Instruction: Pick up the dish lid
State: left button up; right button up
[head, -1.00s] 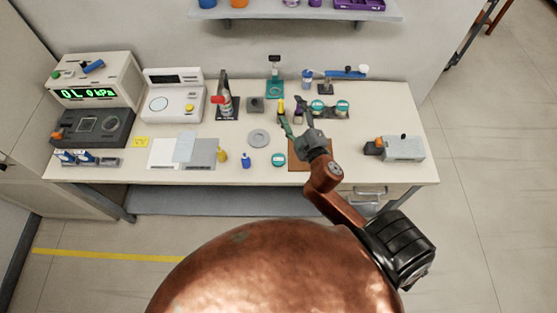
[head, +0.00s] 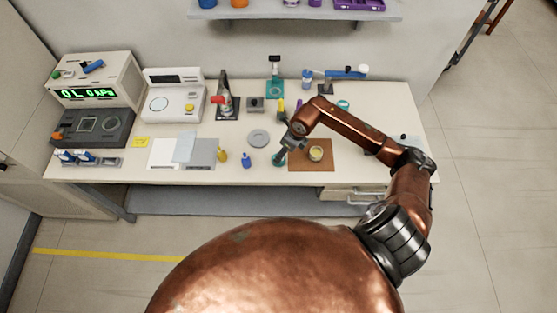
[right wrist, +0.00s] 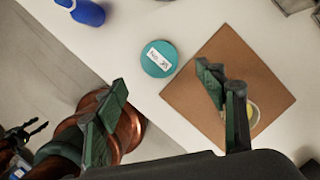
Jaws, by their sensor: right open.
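The dish lid, a flat round teal disc with a white label (right wrist: 159,58), lies on the table beside the brown mat. In the head view only part of it shows below my right gripper (head: 281,156). In the right wrist view my right gripper (right wrist: 162,80) is open and empty, its green fingers on either side of and nearer the camera than the lid. An open dish with yellowish content (head: 316,153) sits on the brown mat (head: 325,164); a finger partly hides it in the wrist view.
A blue bottle (head: 246,160) and a yellow one (head: 221,154) stand left of the lid. A grey disc (head: 258,138) lies behind it. Instruments line the table's left and back. The table's front edge (head: 240,181) is close to the lid.

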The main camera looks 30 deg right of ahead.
jog(key=p+x, duration=0.1)
jog(key=x, duration=0.6)
jog(key=shift+w+a+f, duration=0.1)
jog(key=shift+f, duration=0.2)
jog(key=shift+c, duration=0.2)
jog(key=c, duration=1.2)
jog(key=shift+r, duration=0.1)
